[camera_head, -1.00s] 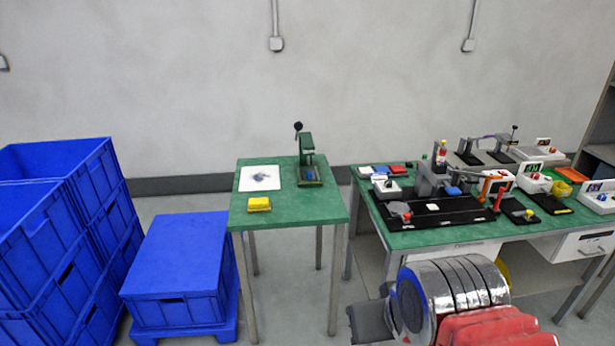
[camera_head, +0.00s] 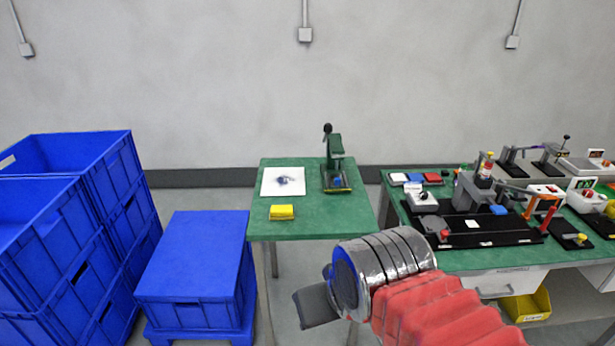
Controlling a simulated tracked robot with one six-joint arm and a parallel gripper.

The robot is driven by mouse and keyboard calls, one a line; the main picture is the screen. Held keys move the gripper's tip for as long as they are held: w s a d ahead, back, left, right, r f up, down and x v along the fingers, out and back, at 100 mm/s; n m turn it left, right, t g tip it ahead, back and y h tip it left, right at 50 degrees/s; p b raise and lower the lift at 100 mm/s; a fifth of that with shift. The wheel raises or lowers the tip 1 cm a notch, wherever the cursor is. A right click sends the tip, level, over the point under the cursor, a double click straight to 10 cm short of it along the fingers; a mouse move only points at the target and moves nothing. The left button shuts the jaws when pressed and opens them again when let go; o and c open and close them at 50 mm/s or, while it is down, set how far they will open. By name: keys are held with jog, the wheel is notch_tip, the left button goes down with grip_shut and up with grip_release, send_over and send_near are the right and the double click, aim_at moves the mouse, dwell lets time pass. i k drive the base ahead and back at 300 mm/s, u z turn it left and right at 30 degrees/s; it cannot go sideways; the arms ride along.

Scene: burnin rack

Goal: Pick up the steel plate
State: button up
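No thing in view is clearly the steel plate. A white flat square with a dark smudge (camera_head: 283,181) lies on the small green table (camera_head: 310,226), and a small pale square (camera_head: 473,224) lies on the black mat of the right bench; I cannot tell whether either is it. My arm, with a red sleeve and a silver ringed wrist, reaches in from the lower right.
A yellow block (camera_head: 281,212) and a green hand press (camera_head: 335,165) stand on the small table. Blue crates (camera_head: 60,235) are stacked at the left, beside a lower blue crate (camera_head: 195,262). The right bench (camera_head: 550,262) is crowded with fixtures. A yellow bin (camera_head: 527,305) is under it.

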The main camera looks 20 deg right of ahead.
aim_at(336, 179)
jog(key=u, duration=0.25)
jog(key=i, duration=1.4)
jog(key=z, duration=0.25)
